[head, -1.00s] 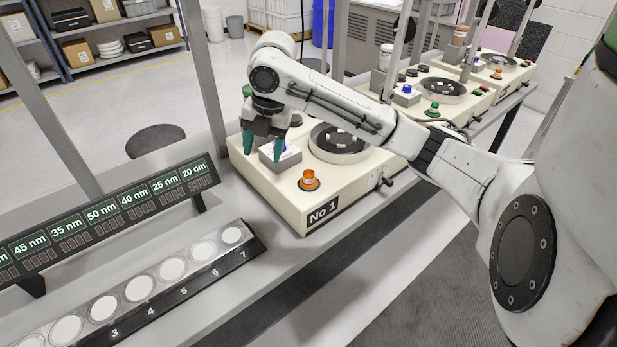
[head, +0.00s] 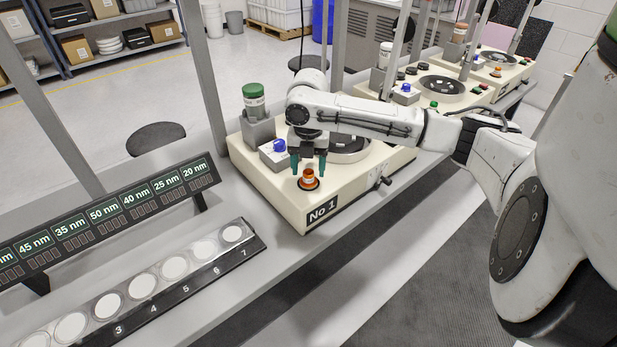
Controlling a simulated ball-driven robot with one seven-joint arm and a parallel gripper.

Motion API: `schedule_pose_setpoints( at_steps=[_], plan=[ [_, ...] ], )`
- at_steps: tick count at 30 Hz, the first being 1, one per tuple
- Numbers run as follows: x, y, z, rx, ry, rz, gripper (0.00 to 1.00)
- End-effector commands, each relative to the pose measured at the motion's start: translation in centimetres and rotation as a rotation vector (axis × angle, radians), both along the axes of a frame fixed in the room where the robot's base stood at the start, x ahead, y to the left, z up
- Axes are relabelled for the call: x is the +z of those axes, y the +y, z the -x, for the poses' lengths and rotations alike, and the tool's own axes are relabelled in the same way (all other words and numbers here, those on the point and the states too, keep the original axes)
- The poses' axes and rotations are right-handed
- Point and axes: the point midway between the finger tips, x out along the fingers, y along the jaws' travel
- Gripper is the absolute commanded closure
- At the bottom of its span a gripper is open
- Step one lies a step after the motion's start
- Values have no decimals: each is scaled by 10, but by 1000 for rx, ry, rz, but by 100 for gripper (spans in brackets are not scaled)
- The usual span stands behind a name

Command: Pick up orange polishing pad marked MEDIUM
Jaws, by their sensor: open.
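A small orange cylindrical piece (head: 308,176) stands in a dark ring at the front of the cream machine (head: 262,186) labelled No 1. I cannot read any MEDIUM marking on it, nor tell for sure that it is a polishing pad. The fingertips appear at either side of the orange piece's top. I cannot tell whether they touch it. Nothing shows between the fingers above it.
A blue knob-like piece (head: 279,146) sits on a grey block left of my gripper. A green-topped jar (head: 254,100) stands behind it. A round plate (head: 347,147) is partly behind my arm. A tray of white discs (head: 140,287) and a sign (head: 110,215) are at left.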

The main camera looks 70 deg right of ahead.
Motion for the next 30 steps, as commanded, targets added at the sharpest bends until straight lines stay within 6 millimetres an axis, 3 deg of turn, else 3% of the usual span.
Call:
schedule_pose_setpoints(
  at_steps=[6, 14, 27, 30],
  plan=[
    [-23, 0, 0, -1, 0, 0, 39],
    [-26, 0, 0, -1, 0, 0, 39],
    [-25, 0, 0, -1, 0, 0, 82],
    [-25, 0, 0, -1, -1, 1, 84]
  ],
)
